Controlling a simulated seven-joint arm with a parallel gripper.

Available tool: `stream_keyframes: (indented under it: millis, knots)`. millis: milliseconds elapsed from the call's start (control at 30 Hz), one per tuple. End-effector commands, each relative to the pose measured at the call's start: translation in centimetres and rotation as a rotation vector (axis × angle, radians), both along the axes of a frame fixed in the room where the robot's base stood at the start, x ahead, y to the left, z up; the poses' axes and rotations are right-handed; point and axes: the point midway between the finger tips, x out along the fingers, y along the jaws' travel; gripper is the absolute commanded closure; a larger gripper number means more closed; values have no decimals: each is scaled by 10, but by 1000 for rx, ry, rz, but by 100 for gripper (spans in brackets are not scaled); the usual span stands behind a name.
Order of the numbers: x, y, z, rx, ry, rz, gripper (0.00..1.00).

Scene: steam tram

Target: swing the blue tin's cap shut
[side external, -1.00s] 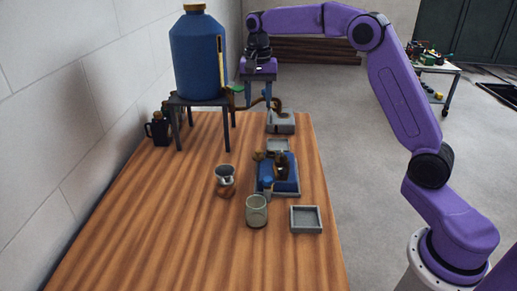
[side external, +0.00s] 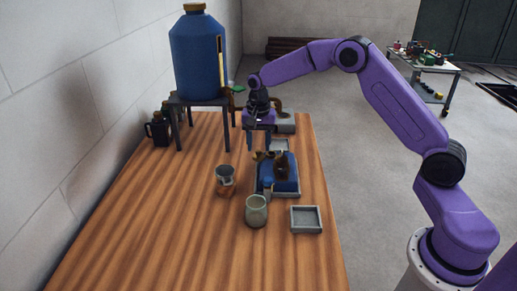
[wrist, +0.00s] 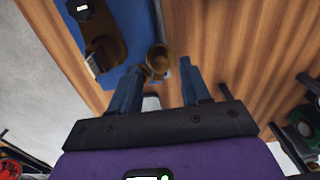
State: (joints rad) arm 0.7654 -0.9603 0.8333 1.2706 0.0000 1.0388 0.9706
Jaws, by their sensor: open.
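A blue body (side external: 291,184) with dark and brass-brown parts on top sits on a grey tray on the wooden table. It shows at the upper left of the wrist view (wrist: 122,20). A brass-brown round piece (wrist: 160,57) shows beside it. I cannot tell for sure which part is the tin's cap or how far it is swung. My gripper (side external: 259,149) is open and points down, above and just behind the blue body. In the wrist view my gripper (wrist: 158,75) has its fingers apart, with the brass-brown piece near the gap between the tips.
A large blue tank (side external: 198,60) on a dark stand is at the back left. A metal cup (side external: 225,174), a pale cup (side external: 256,211) and an empty grey square tray (side external: 306,219) stand in front. The front of the table is clear.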

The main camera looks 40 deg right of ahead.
Motion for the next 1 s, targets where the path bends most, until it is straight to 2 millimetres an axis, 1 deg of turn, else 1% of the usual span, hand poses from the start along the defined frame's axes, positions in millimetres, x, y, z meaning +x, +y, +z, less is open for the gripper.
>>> stream_keyframes:
  millis: [33,200,533,567,600,700,1000]
  knots:
    - [0,0,-7,0,1,0,53]
    - [0,0,-20,1,-1,0,53]
    - [0,0,-23,0,-1,0,53]
    - [0,0,-23,0,-1,0,56]
    - [0,0,-23,0,-1,0,69]
    - [0,0,-23,0,-1,0,100]
    - [0,0,-23,0,0,18,100]
